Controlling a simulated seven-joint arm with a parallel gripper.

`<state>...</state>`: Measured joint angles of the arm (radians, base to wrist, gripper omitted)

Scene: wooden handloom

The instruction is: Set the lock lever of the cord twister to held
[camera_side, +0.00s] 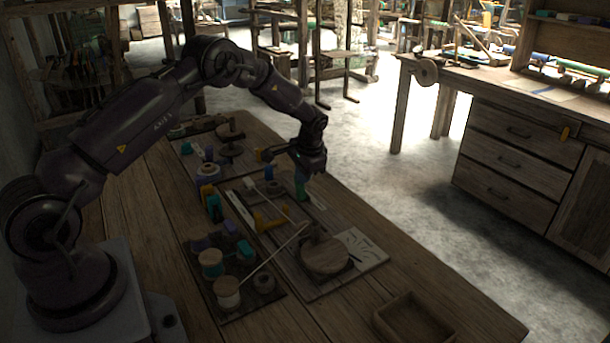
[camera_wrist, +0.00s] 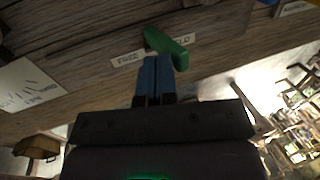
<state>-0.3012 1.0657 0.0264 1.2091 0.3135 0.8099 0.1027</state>
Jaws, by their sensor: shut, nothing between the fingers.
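The green lock lever (camera_wrist: 168,45) shows in the wrist view between two white labels. The left label (camera_wrist: 128,58) reads FREE and is uncovered. My gripper (camera_wrist: 153,62) has its blue fingers shut together with nothing between them. The fingertips are right beside the lever's near end; I cannot tell whether they touch. In the side view my gripper (camera_side: 303,176) is low over the far right of the bench, with the green lever (camera_side: 300,187) partly visible below it.
A round wooden disc (camera_side: 325,254) with a long pale rod stands nearer on the bench, beside a pale marked card (camera_side: 362,248). Thread spools (camera_side: 227,291) stand on a dark board to the left. An empty wooden tray (camera_side: 413,320) is at the near right.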

